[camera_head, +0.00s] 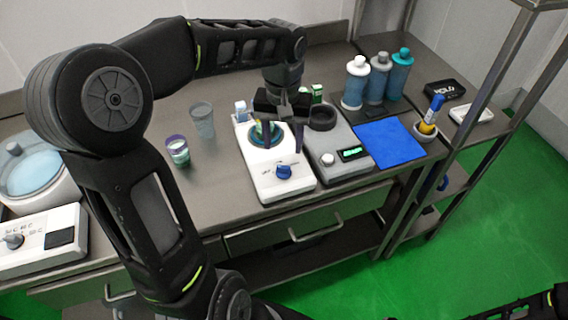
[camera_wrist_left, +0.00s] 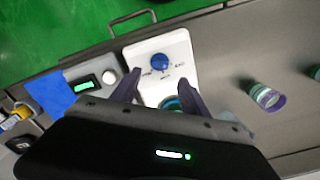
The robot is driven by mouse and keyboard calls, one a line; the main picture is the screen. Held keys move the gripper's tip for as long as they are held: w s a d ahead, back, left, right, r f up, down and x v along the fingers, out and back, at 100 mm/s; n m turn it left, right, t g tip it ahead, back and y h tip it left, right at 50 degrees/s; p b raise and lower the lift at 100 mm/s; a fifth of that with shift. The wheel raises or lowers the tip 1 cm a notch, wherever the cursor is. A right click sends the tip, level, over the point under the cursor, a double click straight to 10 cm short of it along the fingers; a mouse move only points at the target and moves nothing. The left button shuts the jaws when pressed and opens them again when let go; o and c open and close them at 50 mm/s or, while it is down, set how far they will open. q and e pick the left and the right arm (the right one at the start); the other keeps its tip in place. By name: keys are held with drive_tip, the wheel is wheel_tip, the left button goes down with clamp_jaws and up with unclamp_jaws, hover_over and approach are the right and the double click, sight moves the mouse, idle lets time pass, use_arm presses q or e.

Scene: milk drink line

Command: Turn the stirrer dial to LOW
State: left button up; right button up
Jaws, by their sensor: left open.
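The white stirrer (camera_head: 252,167) stands on the steel bench, with a blue dial (camera_head: 284,172) on its front end. The dial and printed marks around it also show in the left wrist view (camera_wrist_left: 159,61); the marks are too small to read surely. A round teal thing (camera_head: 265,131) sits on the stirrer's plate, partly hidden by my gripper. My left gripper (camera_head: 282,148) is open, above the stirrer behind the dial and apart from it. In the left wrist view its fingers (camera_wrist_left: 160,90) spread either side of the teal thing, with the dial beyond. My right gripper is not in view.
A grey scale (camera_head: 337,137) stands close right of the stirrer, then a blue cloth (camera_head: 389,141) and several bottles behind it. A purple-banded cup (camera_head: 178,151) and a clear cup (camera_head: 202,120) stand to the left. The bench's front edge lies just before the stirrer.

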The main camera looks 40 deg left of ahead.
sight(283, 166)
use_arm(q)
drive_tip(key=shift+d, duration=0.15)
drive_tip(key=shift+f+p, duration=0.45)
drive_tip(key=shift+f, duration=3.45)
clamp_jaws()
